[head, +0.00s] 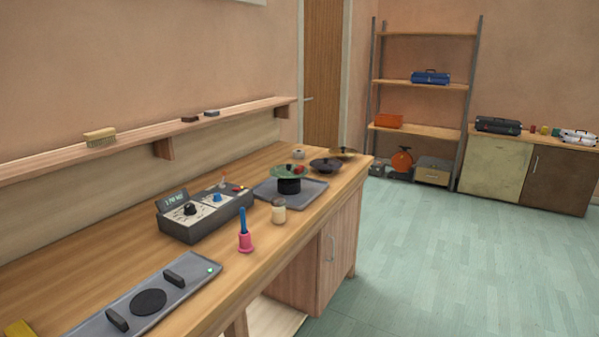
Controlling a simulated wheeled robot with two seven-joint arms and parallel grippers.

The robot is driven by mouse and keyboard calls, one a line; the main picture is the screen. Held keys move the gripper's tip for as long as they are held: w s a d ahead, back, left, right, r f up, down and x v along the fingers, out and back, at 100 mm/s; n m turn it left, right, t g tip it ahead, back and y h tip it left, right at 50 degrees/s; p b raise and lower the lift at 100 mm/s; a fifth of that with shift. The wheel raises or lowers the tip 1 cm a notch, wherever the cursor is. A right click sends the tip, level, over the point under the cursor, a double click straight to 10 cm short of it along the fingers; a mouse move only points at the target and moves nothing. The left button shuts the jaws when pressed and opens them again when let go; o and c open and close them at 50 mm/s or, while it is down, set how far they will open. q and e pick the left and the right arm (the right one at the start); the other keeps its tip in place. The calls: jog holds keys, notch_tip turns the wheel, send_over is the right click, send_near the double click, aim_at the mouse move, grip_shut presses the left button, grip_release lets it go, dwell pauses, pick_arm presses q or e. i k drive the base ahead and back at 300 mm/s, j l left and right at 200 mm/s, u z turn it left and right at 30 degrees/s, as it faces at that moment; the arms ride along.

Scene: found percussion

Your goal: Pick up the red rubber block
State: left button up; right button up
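No block in view is plainly a red rubber one. A small dark reddish-brown block (190,119) lies on the wall shelf, beside a dark grey block (212,113); either's material is hard to tell. A small bright red piece (298,168) shows at the green dish (287,172) on the workbench, too small to make out. Neither of my grippers is in view.
The wooden workbench (100,251) holds a control box (205,213), a pink-and-blue handled item (245,232), a jar (279,211) and a grey tray (316,194). The green floor (440,245) at right is clear.

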aim_at(301, 168)
jog(key=i+l+u, duration=0.2)
jog(key=u, duration=0.3)
jog(key=i+l+u, duration=0.25)
jog(key=u, duration=0.25)
